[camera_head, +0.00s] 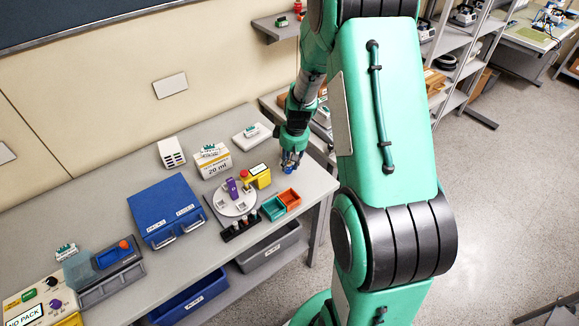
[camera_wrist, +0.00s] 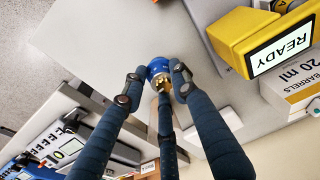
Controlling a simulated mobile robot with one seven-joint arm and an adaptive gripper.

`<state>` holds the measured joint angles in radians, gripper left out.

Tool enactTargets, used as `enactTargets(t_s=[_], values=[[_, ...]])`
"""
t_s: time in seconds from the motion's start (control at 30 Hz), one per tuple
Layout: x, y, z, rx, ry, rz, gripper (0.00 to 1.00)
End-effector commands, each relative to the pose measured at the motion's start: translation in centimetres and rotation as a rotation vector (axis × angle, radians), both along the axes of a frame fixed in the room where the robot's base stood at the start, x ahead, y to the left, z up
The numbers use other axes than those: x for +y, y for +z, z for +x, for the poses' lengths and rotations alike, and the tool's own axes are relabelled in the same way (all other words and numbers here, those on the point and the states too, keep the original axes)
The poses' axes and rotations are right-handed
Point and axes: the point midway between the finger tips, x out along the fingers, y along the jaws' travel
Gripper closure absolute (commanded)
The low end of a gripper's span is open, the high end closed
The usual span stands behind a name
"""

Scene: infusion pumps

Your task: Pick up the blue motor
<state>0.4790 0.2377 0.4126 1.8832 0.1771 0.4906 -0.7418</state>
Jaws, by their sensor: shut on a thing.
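The blue motor (camera_wrist: 158,69) is a small blue round body with a brass-coloured gear part, seen between my fingers in the wrist view. My gripper (camera_wrist: 155,88) is shut on it, with dark fingers on both sides. In the head view my gripper (camera_head: 292,160) is at the right end of the bench, and the motor (camera_head: 288,169) shows as a small blue spot under it. Whether the motor touches the bench top is hard to tell.
On the bench (camera_head: 100,190), left of my gripper, are a yellow READY device (camera_head: 257,176), a 20 ml box (camera_head: 213,161), orange (camera_head: 290,199) and teal (camera_head: 272,208) bins, a round white tray (camera_head: 232,206) and a blue case (camera_head: 166,210). The bench's right edge is close.

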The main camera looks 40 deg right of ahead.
Motion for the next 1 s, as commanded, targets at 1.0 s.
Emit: enactTargets(t_s=[1.0], values=[[0.0, 7.2, 0.1, -0.001, 0.001, -0.001, 1.0]])
